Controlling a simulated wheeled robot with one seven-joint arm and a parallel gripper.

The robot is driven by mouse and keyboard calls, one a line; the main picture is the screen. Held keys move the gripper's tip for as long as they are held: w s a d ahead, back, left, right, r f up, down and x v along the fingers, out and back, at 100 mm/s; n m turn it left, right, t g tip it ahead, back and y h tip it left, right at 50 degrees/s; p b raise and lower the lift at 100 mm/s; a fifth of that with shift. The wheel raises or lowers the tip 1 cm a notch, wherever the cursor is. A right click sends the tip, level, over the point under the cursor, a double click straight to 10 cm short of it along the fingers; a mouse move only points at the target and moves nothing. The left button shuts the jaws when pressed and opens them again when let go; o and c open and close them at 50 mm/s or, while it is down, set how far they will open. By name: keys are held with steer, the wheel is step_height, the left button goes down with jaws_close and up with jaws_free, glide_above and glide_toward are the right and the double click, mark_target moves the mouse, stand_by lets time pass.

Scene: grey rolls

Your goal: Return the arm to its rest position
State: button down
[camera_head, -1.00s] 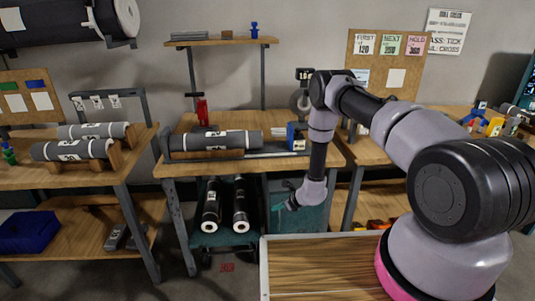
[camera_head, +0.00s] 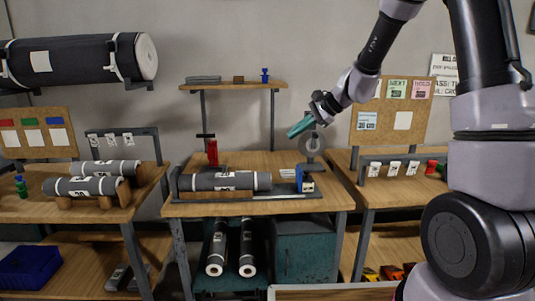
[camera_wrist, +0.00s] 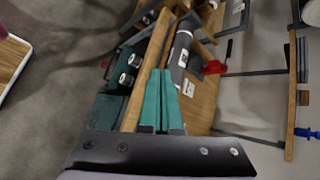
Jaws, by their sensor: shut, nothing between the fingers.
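My gripper (camera_head: 299,127) has teal fingers and is raised in the air above the right part of the middle workbench, in front of the grey wall. In the wrist view its two teal fingers (camera_wrist: 160,85) lie side by side, shut, with nothing between them. My arm rises along the right side of the head view and bends over at the top, so the forearm slopes down left to the gripper. The upper bend is cut off by the top edge of the picture.
A grey roll (camera_head: 222,181) lies on the middle workbench (camera_head: 300,207), with a red tool (camera_head: 212,152) and a blue block (camera_head: 305,182) nearby. More rolls (camera_head: 85,187) lie on the left bench.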

steer(key=s+d+r+n+t+h, duration=0.1)
steer(key=s+d+r, duration=0.3)
steer(key=s, duration=0.4)
steer(key=s+d+r+n+t+h, duration=0.1)
steer(key=s+d+r+n+h, duration=0.2)
steer(key=s, duration=0.6)
steer(key=s+d+r+n+t+h, duration=0.1)
steer(key=s+d+r+n+h, duration=0.2)
steer(key=s+d+r, duration=0.4)
steer(key=shift+s+d+n+t, duration=0.3)
steer(key=shift+s+d+t, duration=0.1)
steer(key=shift+s+d, duration=0.6)
